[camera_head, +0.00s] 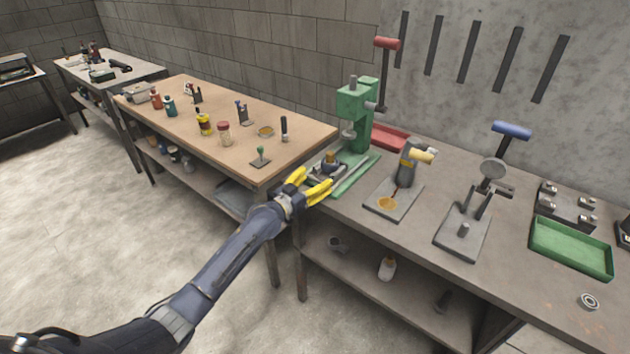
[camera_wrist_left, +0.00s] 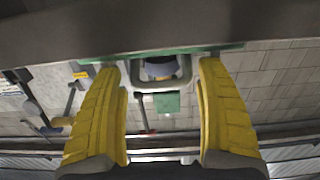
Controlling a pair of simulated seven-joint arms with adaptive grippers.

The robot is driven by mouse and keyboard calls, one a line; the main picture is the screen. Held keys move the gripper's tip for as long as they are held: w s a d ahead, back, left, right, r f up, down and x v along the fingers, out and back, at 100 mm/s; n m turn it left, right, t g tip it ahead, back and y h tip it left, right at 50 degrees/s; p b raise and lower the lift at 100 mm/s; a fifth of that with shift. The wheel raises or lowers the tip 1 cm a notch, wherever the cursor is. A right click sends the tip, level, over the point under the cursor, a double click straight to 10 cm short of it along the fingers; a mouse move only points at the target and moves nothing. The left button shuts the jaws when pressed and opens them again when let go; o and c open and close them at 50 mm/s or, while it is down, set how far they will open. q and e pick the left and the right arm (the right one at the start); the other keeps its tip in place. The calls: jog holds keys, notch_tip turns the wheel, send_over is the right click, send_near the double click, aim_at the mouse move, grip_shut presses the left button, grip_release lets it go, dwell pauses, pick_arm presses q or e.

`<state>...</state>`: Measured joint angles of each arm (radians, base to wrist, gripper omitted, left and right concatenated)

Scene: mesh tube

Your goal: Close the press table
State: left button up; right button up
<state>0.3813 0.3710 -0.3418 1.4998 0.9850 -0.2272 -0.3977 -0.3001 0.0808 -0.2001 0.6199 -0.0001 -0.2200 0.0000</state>
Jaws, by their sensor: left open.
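A green press (camera_head: 357,118) with a red-topped lever (camera_head: 387,44) stands at the back of the grey bench. Its green base, with a grey sliding table (camera_head: 345,171), reaches toward the bench's front edge. My left gripper (camera_head: 308,186) is open, with its yellow fingers at the front end of that base. In the left wrist view the open fingers (camera_wrist_left: 162,100) stand on either side of a grey, frame-like part of the table (camera_wrist_left: 187,70). My right gripper is not in view.
A wooden-topped bench (camera_head: 230,120) with jars and small tools stands to the left. To the right on the grey bench are a grey stand with a yellow-handled tool (camera_head: 408,165), a blue-handled lever press (camera_head: 475,205) and a green tray (camera_head: 570,250). A red tray (camera_head: 395,138) lies behind.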

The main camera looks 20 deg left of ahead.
pick_arm(q)
grip_shut()
dwell(0.5)
jog(key=shift+r, duration=0.1)
